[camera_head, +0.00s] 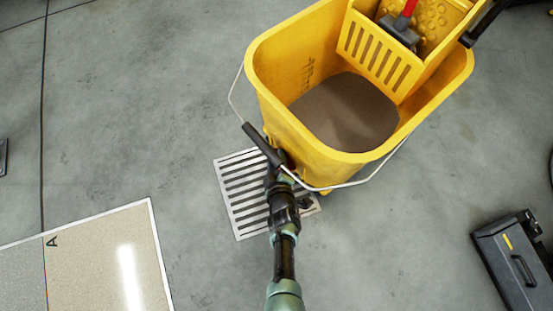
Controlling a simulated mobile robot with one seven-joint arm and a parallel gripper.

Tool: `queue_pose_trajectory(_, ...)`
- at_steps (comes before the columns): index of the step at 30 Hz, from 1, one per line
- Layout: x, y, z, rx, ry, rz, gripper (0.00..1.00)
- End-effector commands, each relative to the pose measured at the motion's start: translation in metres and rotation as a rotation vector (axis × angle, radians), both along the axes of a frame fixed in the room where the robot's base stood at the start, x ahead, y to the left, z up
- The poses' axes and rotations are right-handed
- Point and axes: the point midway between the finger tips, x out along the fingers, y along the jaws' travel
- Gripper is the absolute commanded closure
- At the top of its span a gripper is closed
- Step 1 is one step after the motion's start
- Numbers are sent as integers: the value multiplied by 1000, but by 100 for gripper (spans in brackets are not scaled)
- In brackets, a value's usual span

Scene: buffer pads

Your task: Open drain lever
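The yellow mop bucket (330,160) stands at upper centre with grey-brown liquid (345,112) inside. A wire bail hangs over its near side, with a black hand grip (259,141) at the left. My gripper (279,163) reaches up from the bottom edge to the bucket's near lower wall, at the lower end of this grip. Its fingers are dark and largely hidden, so I cannot tell whether they are open or touching anything. I cannot make out a drain lever; the arm and gripper cover part of the bucket's near wall.
A slotted metal floor drain (239,190) lies under my gripper and partly beneath the bucket. A yellow wringer (378,55) with a red handle sits in the bucket. A black case (512,268) lies at right. A white-edged floor panel (110,262) is at lower left.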

Motion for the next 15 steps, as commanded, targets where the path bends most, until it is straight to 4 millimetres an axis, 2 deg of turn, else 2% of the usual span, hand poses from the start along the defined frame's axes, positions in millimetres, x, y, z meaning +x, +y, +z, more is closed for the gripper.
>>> queue_pose_trajectory(15,4,-4,3,-3,-13,-7,40)
